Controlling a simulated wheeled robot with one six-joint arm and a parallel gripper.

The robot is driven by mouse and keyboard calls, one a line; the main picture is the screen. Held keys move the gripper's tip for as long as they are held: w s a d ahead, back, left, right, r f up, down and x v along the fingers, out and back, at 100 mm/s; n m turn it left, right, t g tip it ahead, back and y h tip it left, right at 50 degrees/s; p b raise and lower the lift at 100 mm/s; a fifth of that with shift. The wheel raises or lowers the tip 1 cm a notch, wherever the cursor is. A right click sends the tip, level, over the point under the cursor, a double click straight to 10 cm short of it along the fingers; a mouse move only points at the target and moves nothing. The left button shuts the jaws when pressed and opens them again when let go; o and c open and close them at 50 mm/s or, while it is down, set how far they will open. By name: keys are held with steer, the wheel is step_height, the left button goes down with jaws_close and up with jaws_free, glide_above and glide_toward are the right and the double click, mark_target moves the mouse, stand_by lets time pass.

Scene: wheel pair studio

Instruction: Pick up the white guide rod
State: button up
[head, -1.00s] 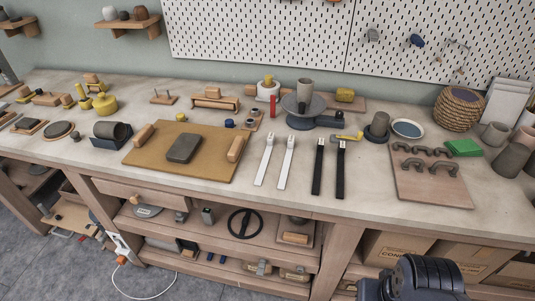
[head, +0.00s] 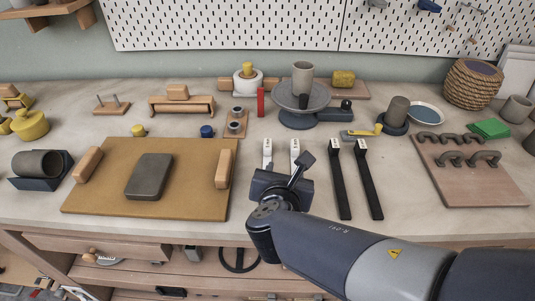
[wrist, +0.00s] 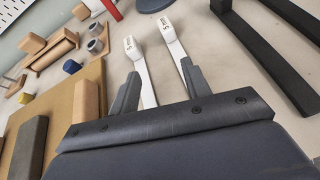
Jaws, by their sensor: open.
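Two long, flat white rods with dark markings on their far ends lie side by side on the bench, a left one (head: 267,147) and a right one (head: 295,146). Both also show in the wrist view, the left one (wrist: 147,86) and the right one (wrist: 168,36). My gripper (head: 284,166) is over their near parts and hides them in the head view. In the wrist view its jaws (wrist: 160,68) are apart, one finger near each rod, with nothing held. I cannot tell the height of the fingers above the rods.
Two black bars (head: 354,180) lie just right of the white rods. A tan board (head: 105,200) with a dark block (head: 149,177) is to the left. A turntable (head: 301,98) with a cup stands behind. A board with dark handles (head: 455,187) is at right.

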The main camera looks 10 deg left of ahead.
mark_target(268, 149)
steer(key=a+n, duration=0.1)
steer(key=a, duration=0.1)
steer(key=a+n+y, duration=0.1)
steer(key=a, duration=0.1)
steer(key=shift+w+f, duration=0.1)
steer(key=shift+w, duration=0.1)
steer(key=shift+n, duration=0.3)
steer(key=b+x, duration=0.1)
steer(key=x, duration=0.3)
steer(key=shift+w+a, duration=0.1)
steer(key=shift+w, duration=0.2)
steer(key=shift+r+b+x, duration=0.15)
steer(key=shift+b+x, duration=0.05)
steer(key=shift+x, duration=1.3)
steer(key=shift+r+b+x, duration=0.1)
steer(key=shift+b+x, duration=0.1)
steer(key=shift+x, duration=1.3)
steer(key=shift+w, duration=0.1)
jaws_close()
